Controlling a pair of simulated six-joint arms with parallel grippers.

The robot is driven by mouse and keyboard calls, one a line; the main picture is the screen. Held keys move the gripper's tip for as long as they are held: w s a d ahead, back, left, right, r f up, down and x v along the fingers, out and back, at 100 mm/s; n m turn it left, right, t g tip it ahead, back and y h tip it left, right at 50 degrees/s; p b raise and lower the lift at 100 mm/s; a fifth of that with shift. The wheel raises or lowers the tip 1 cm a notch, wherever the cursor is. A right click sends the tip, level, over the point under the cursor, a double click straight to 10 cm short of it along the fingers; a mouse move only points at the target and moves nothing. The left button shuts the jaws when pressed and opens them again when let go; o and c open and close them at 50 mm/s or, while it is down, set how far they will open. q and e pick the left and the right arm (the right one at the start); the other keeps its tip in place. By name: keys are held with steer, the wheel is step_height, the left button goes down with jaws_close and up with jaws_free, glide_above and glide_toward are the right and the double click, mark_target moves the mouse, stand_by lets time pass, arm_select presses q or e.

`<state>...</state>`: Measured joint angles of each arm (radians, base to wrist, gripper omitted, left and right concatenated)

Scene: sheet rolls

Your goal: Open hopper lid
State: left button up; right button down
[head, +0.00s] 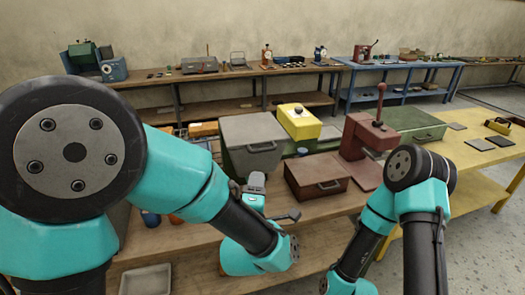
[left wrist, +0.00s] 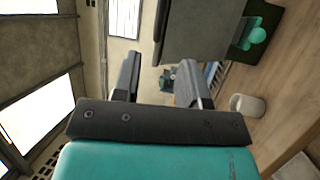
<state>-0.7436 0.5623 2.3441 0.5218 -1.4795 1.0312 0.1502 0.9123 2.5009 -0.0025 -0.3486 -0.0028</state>
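My left gripper (head: 272,198) is in front of and below this box, apart from the handle. In the left wrist view its two fingers (left wrist: 158,68) stand apart with nothing between them. A grey box side (left wrist: 203,30), likely the hopper, shows beyond them at the top. My right arm is in the head view at the right, but its gripper does not show.
A reddish-brown box (head: 317,178) with a handle and a red press (head: 362,138) stand right of the hopper. A yellow box (head: 299,122) is behind it. A green case (head: 415,124) lies further right. A pale tray (head: 146,279) is low at the left.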

mark_target(262, 150)
arm_select(q)
steer(key=x, duration=1.3)
steer(key=shift+w+r, duration=0.15)
steer(key=shift+r, duration=0.05)
jaws_close()
